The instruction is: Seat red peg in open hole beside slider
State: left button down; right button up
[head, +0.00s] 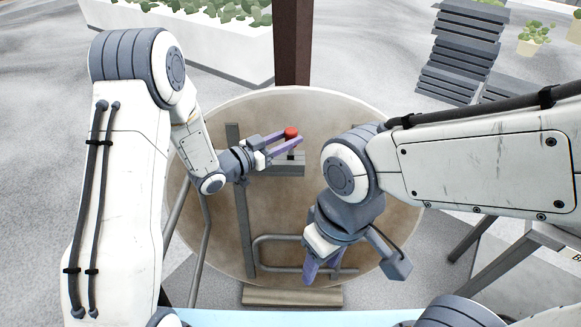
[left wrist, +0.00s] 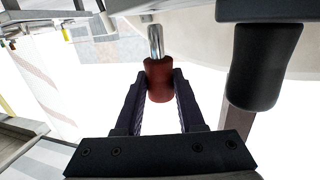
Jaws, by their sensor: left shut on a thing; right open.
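The red peg (head: 291,132) is held in my left gripper (head: 284,144), over the upper middle of the round tan disc. The left wrist view also shows the red peg (left wrist: 159,80), its red grip between the two fingers and its bare metal shaft pointing to the top of the picture. The shaft's far end meets the edge of a pale part there; I cannot tell whether it is in a hole. A black knob (left wrist: 262,65) on a grey part is right of the peg, apart from it; it may belong to the slider. My right gripper (head: 350,268) is open and empty, low over the disc.
The round tan disc (head: 215,235) carries grey bars (head: 240,200) and a grey block (head: 288,170) just below the peg. A bent grey rail (head: 265,238) lies near my right gripper. A brown post (head: 292,45) rises behind. A planter and slatted chairs stand farther back.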

pick_arm(q)
jog(key=shift+f+b, duration=0.35)
jog(key=shift+f, duration=0.15)
jog(key=shift+a, duration=0.35)
jog(key=shift+d, duration=0.15)
jog(key=shift+r, duration=0.15)
jog(key=shift+d+r, duration=0.1)
jog(key=shift+f+b, duration=1.5)
jog(key=shift+f, duration=0.4)
dwell(1.7)
